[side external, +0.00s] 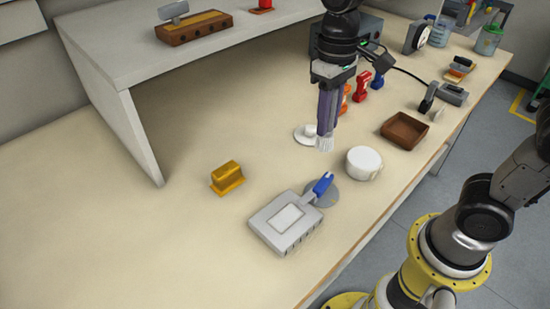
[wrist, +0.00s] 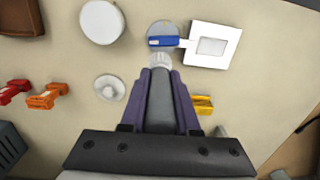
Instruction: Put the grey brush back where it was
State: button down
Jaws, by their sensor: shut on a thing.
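My gripper (side external: 328,108) has purple fingers and is shut on the grey brush (side external: 325,143). The brush hangs bristles-down above the table. In the wrist view my gripper (wrist: 160,80) has the grey handle between its fingers, and the brush's pale bristles (wrist: 161,60) stick out past the fingertips. A white disc with a raised knob (side external: 307,132) lies beside the brush; it also shows in the wrist view (wrist: 109,88). A grey disc (side external: 322,195) lies nearer the front, partly under a blue handle (side external: 322,184).
The handle meets a grey-white block (side external: 285,222). A white round tub (side external: 363,163), a brown tray (side external: 404,131) and a yellow block (side external: 227,178) stand around. Red and orange pieces (side external: 362,86) stand behind my gripper. A raised shelf (side external: 120,50) is at the back left. The table's left is clear.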

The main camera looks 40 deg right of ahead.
jog(key=shift+d+r, duration=0.45)
jog(key=shift+d, duration=0.3)
jog(key=shift+w+f+t+h, duration=0.15)
jog(key=shift+w+t+h, duration=0.05)
jog(key=shift+t+h, duration=0.1)
jog(key=shift+w+a+f, duration=0.4)
jog(key=shift+w+f, duration=1.7)
jog(key=shift+w, duration=0.1)
jog(key=shift+w+a+f, duration=0.4)
jog(key=shift+w+f, duration=1.75)
jog(key=shift+w, duration=0.1)
jog(key=shift+w+a+f, duration=0.4)
jog(key=shift+w+f, duration=1.7)
jog(key=shift+w, duration=0.1)
jog(key=shift+f, duration=0.15)
jog(key=c, duration=0.7)
grip_release()
jog(key=shift+o, duration=0.2)
